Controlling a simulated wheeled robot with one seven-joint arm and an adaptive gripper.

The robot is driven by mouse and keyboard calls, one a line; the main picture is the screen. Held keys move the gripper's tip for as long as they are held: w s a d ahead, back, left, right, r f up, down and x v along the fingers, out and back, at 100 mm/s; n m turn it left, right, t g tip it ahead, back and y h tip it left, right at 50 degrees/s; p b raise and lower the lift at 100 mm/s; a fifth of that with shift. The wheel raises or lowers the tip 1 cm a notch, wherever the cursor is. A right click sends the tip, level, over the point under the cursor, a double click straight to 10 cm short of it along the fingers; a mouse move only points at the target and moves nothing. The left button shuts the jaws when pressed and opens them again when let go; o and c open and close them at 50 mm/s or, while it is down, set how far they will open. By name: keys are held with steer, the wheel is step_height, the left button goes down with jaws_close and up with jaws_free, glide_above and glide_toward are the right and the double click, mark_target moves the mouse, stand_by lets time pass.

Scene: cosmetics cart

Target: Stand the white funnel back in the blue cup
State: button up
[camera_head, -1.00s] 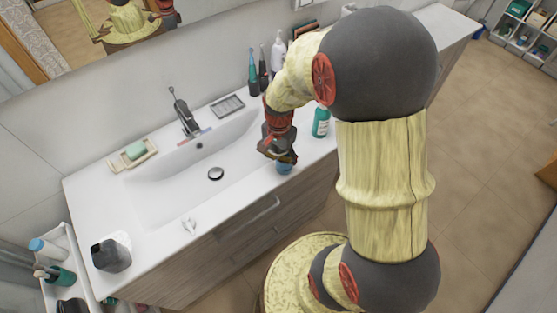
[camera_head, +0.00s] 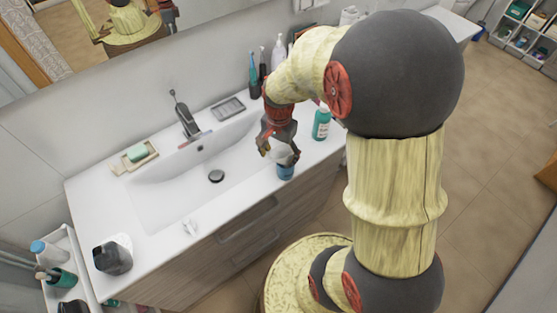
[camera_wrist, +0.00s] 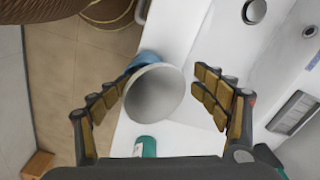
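The white funnel (camera_head: 284,157) shows just above the blue cup (camera_head: 286,173) at the counter's front edge, its stem out of sight and apparently inside the cup. In the wrist view the funnel (camera_wrist: 154,95) turns its wide mouth to the camera, with part of the blue cup (camera_wrist: 147,58) showing behind it. My gripper (camera_head: 280,148) is over the funnel. In the wrist view its fingers (camera_wrist: 158,96) are spread on both sides of the funnel. A small gap shows on the right; I cannot tell whether the left finger touches the rim.
A green bottle (camera_head: 321,125) stands right of the cup; it also shows in the wrist view (camera_wrist: 145,147). The sink basin (camera_head: 160,190) lies to the left. Several bottles stand by the wall behind my gripper. The floor drops away past the counter's front edge.

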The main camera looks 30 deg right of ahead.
step_height(320, 180, up, 8)
steer(key=shift+f+p, duration=0.1)
steer(key=shift+p, duration=0.45)
steer(key=s+a+r+n+t, duration=0.2)
steer(key=s+a+r+n, duration=0.3)
steer(key=r, duration=0.3)
steer(key=s+a+r+n+t, duration=0.3)
steer(key=s+a+r+n, duration=0.3)
steer(key=s+r+n, duration=0.1)
steer(key=shift+s+a+r+n, duration=0.15)
steer(key=shift+a+r+n, duration=0.15)
steer(key=shift+r+n, duration=0.3)
steer(key=shift+f, duration=0.1)
step_height(320, 180, down, 3)
steer(key=b, duration=0.3)
steer(key=shift+f+b, duration=0.2)
steer(key=shift+b, duration=0.1)
steer(key=shift+c, duration=0.7)
